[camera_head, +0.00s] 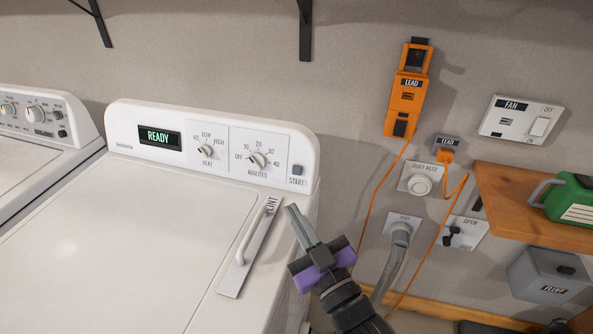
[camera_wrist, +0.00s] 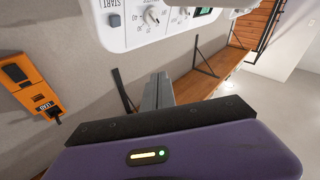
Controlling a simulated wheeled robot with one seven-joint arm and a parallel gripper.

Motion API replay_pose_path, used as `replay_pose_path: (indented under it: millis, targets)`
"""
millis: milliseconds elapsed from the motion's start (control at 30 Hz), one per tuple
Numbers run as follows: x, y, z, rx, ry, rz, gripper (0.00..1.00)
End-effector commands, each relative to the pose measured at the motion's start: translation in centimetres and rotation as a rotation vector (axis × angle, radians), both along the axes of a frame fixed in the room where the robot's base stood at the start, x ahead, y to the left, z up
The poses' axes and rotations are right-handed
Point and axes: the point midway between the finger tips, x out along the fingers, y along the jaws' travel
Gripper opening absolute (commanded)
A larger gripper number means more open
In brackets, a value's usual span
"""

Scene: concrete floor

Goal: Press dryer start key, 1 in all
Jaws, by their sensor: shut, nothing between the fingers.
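The dryer's white control panel (camera_head: 215,145) shows in the head view, with a green READY display, a heat knob, a minutes knob and the start key (camera_head: 297,170) at its right end. The start key is a small grey-blue square above the word START. It also shows in the wrist view (camera_wrist: 115,20) at the top left. My gripper (camera_head: 292,208) is shut and empty. Its fingertips are below the start key in the head picture, apart from it, beside the lint handle. In the wrist view the fingers point toward the wall side, below the panel.
A lint handle (camera_head: 250,238) stands up from the dryer top. A wooden shelf (camera_head: 530,208) holds a green can (camera_head: 575,203).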

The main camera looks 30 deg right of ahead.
Motion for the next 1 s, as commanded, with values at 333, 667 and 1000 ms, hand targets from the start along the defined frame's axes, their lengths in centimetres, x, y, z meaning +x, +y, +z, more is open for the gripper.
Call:
replay_pose_path:
  millis: [333, 667, 1000]
  targets:
    - [8.1, -1.0, -0.2, -0.077, 0.069, -0.058, 0.0]
    - [8.1, -1.4, -2.0, -0.086, 0.125, -0.074, 0.0]
    - [8.6, -1.8, -1.9, -0.088, 0.126, -0.072, 0.0]
